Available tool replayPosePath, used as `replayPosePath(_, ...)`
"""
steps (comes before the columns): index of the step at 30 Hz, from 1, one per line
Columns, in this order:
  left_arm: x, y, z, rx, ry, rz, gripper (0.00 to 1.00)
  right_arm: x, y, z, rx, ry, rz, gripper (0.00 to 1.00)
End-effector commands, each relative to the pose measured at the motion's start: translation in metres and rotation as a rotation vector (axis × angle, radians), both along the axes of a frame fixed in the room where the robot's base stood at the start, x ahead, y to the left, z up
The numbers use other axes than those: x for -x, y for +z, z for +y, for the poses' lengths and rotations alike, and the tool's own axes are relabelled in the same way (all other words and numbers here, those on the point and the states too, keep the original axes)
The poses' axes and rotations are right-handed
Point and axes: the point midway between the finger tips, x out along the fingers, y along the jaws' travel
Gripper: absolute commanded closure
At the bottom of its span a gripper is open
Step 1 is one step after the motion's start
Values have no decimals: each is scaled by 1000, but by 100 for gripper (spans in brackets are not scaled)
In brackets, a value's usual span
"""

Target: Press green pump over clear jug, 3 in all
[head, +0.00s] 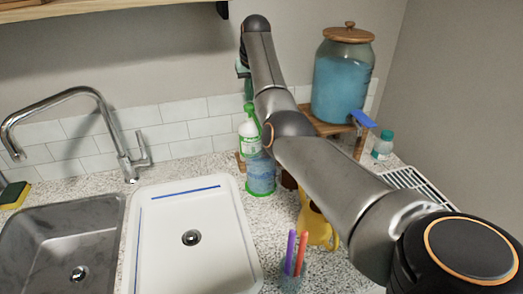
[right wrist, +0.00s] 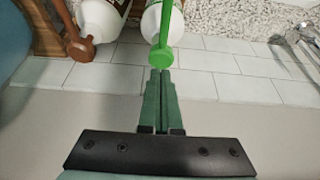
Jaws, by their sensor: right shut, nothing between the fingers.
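The green pump (head: 251,109) tops a white bottle with a green label (head: 249,138) on the counter behind the sink. It also shows in the right wrist view (right wrist: 160,55). The clear jug (head: 261,178), with a green rim at its base, stands just in front of the bottle. My right gripper (right wrist: 160,72) is shut and empty, its fingertips right by the green pump head; I cannot tell whether they touch. In the head view my right arm hides part of the area around the gripper. My left gripper is not in view.
A brown pump (right wrist: 80,48) on another white bottle stands beside the green one. A yellow watering can (head: 318,228) and a cup of pens (head: 291,282) stand nearer. A large blue-filled jar (head: 340,88) stands right. The white sink basin (head: 190,265) is empty.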

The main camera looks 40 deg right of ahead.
Motion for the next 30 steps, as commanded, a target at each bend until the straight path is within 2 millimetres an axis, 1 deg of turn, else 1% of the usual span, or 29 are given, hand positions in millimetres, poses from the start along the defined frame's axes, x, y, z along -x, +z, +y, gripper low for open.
replayPosePath(23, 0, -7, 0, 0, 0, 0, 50, 0, -31, 0, -1, 0, 4, 100)
replayPosePath(30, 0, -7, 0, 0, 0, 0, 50, 1, -31, 1, -3, 1, 8, 100)
